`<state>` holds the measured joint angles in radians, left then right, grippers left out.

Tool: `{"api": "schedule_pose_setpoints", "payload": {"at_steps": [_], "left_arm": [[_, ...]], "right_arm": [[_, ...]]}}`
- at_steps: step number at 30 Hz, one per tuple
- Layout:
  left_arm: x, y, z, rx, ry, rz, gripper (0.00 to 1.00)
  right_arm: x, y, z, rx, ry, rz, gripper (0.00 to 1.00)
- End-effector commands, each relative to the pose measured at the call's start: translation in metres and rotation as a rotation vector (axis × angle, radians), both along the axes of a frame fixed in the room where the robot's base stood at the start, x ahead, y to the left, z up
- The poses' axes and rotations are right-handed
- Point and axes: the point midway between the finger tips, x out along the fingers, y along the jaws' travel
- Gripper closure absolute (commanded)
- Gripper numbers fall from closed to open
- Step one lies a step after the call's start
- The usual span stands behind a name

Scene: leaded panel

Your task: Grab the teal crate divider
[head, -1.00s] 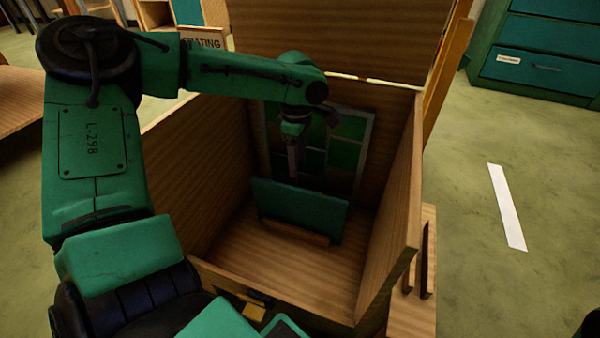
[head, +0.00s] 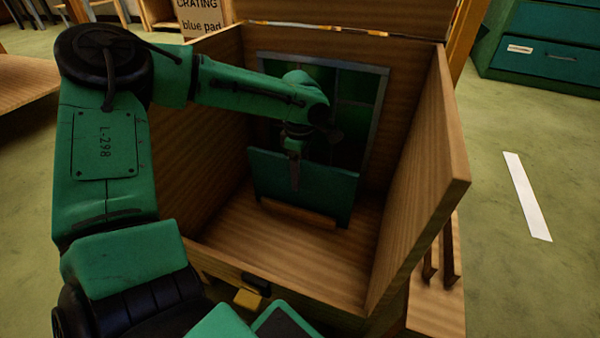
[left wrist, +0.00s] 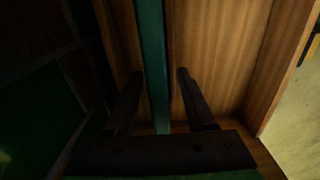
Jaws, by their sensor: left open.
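The teal crate divider (head: 315,187) stands upright inside the wooden crate (head: 223,262), behind a low wooden strip on the crate floor. In the left wrist view the divider (left wrist: 153,60) shows as a narrow teal band seen edge-on. My left gripper (head: 294,180) reaches down into the crate at the divider's upper edge. Its two dark fingers (left wrist: 156,82) are apart, one on each side of the divider, with a visible gap to each finger. The left arm hides part of the crate's back left. My right gripper is not in view.
A leaded panel (head: 372,110) with green panes leans at the crate's back wall, close behind the divider. The crate's walls rise around my arm, and its lid (head: 350,14) stands open. A teal drawer cabinet (head: 550,50) stands at the back right.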

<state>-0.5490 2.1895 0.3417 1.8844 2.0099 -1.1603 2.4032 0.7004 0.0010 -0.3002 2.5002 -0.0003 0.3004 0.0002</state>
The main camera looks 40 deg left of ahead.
Motion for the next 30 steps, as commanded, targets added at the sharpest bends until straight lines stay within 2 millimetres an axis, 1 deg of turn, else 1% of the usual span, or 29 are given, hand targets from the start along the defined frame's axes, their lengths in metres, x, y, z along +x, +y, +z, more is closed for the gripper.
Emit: {"api": "schedule_pose_setpoints", "payload": {"at_steps": [1,2,3,4,5,30], "left_arm": [[0.0000,0.0000,0.0010,0.000,0.000,0.000,0.53],[0.0000,0.0000,0.0010,0.000,0.000,0.000,0.64],[0.0000,0.0000,0.0011,0.000,0.000,0.000,0.79],[0.0000,0.0000,0.0011,0.000,0.000,0.000,0.91],[0.0000,0.0000,0.0010,0.000,0.000,0.000,1.00],[0.0002,0.0002,0.0009,0.000,0.000,0.000,1.00]], "right_arm": [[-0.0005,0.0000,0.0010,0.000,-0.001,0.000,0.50],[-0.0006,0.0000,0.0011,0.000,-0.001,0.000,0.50],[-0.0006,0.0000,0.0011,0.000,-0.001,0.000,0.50],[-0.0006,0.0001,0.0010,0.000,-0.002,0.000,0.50],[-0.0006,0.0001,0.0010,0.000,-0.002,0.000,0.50],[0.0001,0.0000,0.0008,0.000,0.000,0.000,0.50]]}}
